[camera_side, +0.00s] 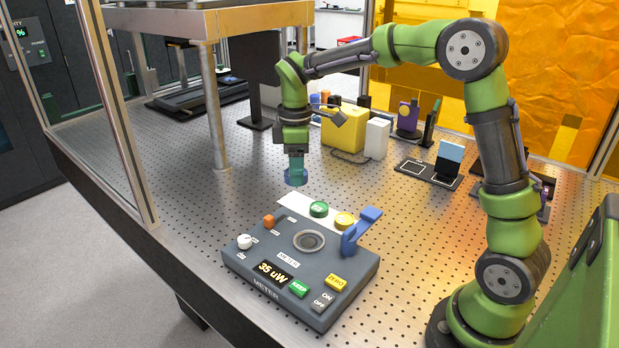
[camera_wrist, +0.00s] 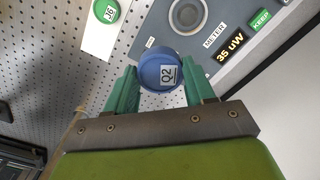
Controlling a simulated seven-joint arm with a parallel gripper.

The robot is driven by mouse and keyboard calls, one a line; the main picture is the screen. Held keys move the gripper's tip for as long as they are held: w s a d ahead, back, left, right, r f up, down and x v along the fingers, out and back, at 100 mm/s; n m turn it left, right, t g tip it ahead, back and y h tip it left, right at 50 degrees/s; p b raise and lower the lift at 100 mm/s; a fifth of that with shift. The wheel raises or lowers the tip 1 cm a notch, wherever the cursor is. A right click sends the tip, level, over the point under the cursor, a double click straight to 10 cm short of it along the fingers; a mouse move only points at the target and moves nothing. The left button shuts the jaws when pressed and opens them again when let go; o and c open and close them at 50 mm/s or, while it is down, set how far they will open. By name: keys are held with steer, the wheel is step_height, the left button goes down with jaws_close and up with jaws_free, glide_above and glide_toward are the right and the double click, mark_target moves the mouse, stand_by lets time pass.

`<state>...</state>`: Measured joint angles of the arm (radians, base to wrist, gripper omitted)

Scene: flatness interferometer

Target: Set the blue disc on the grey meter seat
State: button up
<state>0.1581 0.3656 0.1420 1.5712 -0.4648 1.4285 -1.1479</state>
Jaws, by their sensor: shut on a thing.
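The blue disc (camera_wrist: 158,69) carries a label reading "Q2" and is held between the two teal fingers of my gripper (camera_wrist: 160,88). In the side view the blue disc (camera_side: 296,178) hangs below my gripper (camera_side: 295,172), above the table and behind the meter box. The grey meter seat (camera_side: 309,240) is a round ring on top of the dark grey meter box (camera_side: 250,262). The seat is empty. It also shows at the top of the wrist view (camera_wrist: 187,15), beyond the disc.
A green disc (camera_side: 319,209) and a yellow disc (camera_side: 345,220) rest on a white strip behind the meter. A blue lever (camera_side: 360,231) stands up at the box's right edge. An orange knob (camera_side: 268,221) and a white knob (camera_side: 245,242) stand at its left.

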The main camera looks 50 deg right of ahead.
steer(key=n, duration=0.2)
glide_above(309, 242)
steer(key=f, duration=0.2)
steer(key=shift+n, duration=0.4)
step_height(309, 242, down, 6)
steer(key=shift+s+f, duration=0.1)
steer(key=shift+s, duration=0.05)
steer(key=shift+f, duration=2.3)
steer(key=shift+f, duration=0.1)
steer(key=o, duration=1.1)
steer(key=shift+c, duration=0.2)
